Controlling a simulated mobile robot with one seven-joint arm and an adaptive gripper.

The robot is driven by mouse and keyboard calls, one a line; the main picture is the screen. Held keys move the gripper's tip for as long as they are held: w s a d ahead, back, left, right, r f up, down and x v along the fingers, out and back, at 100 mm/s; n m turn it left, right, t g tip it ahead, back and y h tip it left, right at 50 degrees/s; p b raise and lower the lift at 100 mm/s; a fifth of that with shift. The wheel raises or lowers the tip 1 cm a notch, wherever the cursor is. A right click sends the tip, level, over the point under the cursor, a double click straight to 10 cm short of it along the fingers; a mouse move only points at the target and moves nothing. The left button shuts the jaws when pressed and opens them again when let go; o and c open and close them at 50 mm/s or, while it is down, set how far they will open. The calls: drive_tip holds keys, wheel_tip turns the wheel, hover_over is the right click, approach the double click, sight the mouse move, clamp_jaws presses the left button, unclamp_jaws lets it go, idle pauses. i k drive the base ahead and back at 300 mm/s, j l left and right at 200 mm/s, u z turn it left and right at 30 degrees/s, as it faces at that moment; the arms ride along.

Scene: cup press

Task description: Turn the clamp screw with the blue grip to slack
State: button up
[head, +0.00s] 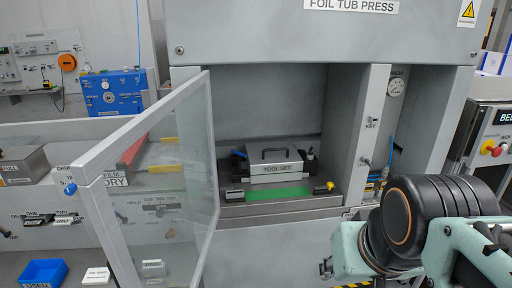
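A grey tool set block (276,174) with a dark handle on top sits inside the open press bay. A small dark fitting with a pale, possibly bluish tip (310,154) stands at the block's right side. A dark fitting (238,158) is at its left side. Both are too small for me to tell which is the clamp screw with the blue grip, or how far it is turned. My arm (400,225) is at the lower right, in front of the press and apart from the block. My gripper's fingers do not show.
A green strip (280,193) and a yellow-topped button (330,186) lie before the block. A key switch (374,121) is on the right pillar.

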sight(239, 155)
drive_tip(key=i+l+u, duration=0.15)
drive_tip(key=i+l, duration=0.45)
drive_tip(key=i+j+u, duration=0.15)
drive_tip(key=i, duration=0.8)
